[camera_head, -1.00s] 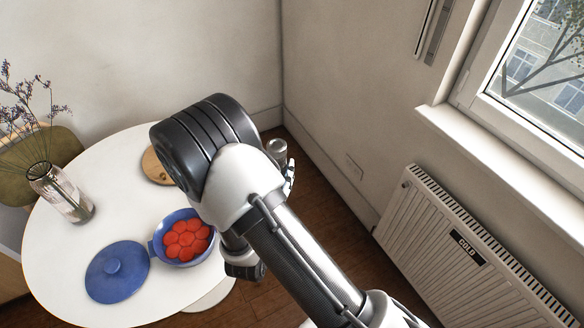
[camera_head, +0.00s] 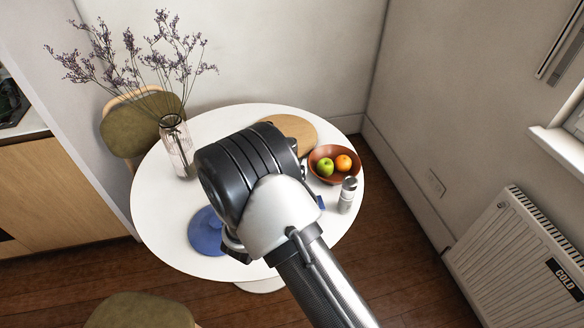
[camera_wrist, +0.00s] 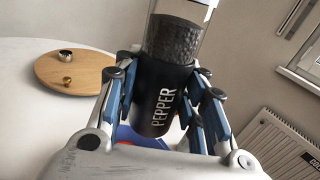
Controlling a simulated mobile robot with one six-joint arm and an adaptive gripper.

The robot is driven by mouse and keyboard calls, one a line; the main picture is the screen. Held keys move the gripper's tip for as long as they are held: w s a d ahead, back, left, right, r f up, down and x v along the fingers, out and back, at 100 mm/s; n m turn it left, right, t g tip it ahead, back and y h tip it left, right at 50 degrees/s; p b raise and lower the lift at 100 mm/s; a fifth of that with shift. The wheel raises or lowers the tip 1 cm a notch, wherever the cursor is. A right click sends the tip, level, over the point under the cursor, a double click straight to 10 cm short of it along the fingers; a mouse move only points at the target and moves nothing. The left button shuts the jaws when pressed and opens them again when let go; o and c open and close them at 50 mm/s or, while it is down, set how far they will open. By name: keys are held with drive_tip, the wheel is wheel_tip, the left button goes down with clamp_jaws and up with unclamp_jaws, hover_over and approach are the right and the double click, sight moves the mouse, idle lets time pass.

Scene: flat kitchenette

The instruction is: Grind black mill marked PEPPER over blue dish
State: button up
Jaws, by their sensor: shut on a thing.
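The black mill marked PEPPER (camera_wrist: 160,98) stands nearly upright between the fingers of my gripper (camera_wrist: 163,75) in the wrist view. The fingers are shut on its black body. Its clear upper part holds dark peppercorns, and its top is cut off by the frame. The blue dish (camera_wrist: 128,134) with something red in it shows in part below and behind the mill.
Small items sit on the board in the wrist view (camera_wrist: 80,82).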

drive_tip(key=s+d+f+n+p, duration=0.2)
drive_tip(key=d+f+n+p, duration=0.15)
drive_tip(key=n, duration=0.55)
drive_tip(key=s+d+f+n+p, duration=0.2)
drive_tip(key=d+n, duration=0.3)
drive_tip(key=n, duration=0.5)
drive_tip(key=shift+w+a+r+n+p, duration=0.2)
drive_tip(key=shift+a+r+n+p, duration=0.2)
drive_tip(key=shift+r+n+p, duration=0.4)
drive_tip(key=shift+w+a+r+n+p, duration=0.2)
drive_tip(key=shift+a+r+n+p, duration=0.25)
drive_tip(key=shift+n, duration=0.7)
drive_tip(key=shift+w+a+r+n+p, duration=0.25)
drive_tip(key=shift+r+n+p, duration=0.2)
drive_tip(key=shift+r+n, duration=0.45)
drive_tip(key=shift+d+f, duration=0.1)
drive_tip(key=shift+w+d, duration=0.2)
drive_tip(key=shift+d, duration=0.55)
drive_tip(key=shift+d, duration=0.1)
drive_tip(key=shift+w+a, duration=0.15)
drive_tip(key=shift+a, duration=0.05)
